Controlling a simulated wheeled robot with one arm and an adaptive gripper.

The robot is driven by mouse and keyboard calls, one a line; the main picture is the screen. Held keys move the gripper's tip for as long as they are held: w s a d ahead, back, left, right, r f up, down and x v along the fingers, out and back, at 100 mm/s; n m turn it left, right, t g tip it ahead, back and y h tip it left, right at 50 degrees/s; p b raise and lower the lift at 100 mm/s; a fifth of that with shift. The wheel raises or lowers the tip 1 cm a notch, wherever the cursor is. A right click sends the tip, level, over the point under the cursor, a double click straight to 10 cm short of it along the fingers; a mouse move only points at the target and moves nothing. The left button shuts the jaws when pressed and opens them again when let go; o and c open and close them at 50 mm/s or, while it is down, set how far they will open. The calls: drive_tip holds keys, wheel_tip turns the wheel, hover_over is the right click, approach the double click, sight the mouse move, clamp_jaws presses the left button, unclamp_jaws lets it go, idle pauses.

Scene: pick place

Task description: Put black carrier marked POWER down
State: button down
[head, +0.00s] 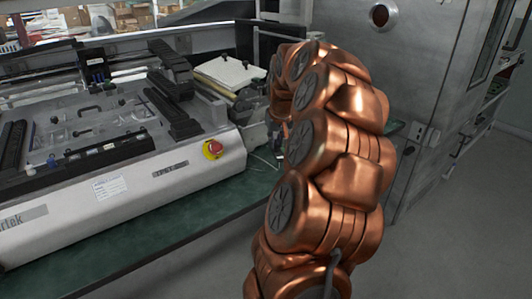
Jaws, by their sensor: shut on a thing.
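My copper-coloured arm rises from the bottom middle of the head view and bends over and down on its far side. My gripper (274,132) is almost wholly hidden behind the arm; only a small grey and dark patch shows at the arm's left edge, low over the green bench top (205,229). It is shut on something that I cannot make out. I cannot see a black carrier or the marking POWER anywhere in the view.
A large grey machine (110,190) with a red stop button (213,149) fills the left of the bench. A pale notebook-like item (228,72) lies behind it. A metal cabinet (400,80) stands at the back right. A narrow front strip of the bench is clear.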

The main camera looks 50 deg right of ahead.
drive_tip(key=shift+w+d+f, duration=0.2)
drive_tip(key=shift+w+f, duration=0.5)
drive_tip(key=shift+f, duration=0.1)
drive_tip(key=shift+w+d+f, duration=0.2)
drive_tip(key=shift+w+f, duration=0.5)
drive_tip(key=shift+f, duration=0.1)
drive_tip(key=shift+w+d+f, duration=0.2)
drive_tip(key=shift+w+f, duration=0.5)
drive_tip(key=shift+f, duration=0.1)
drive_tip(key=shift+x, duration=1.1)
drive_tip(key=shift+s+a+f, duration=0.15)
drive_tip(key=shift+f, duration=0.05)
drive_tip(key=c, duration=1.2)
unclamp_jaws()
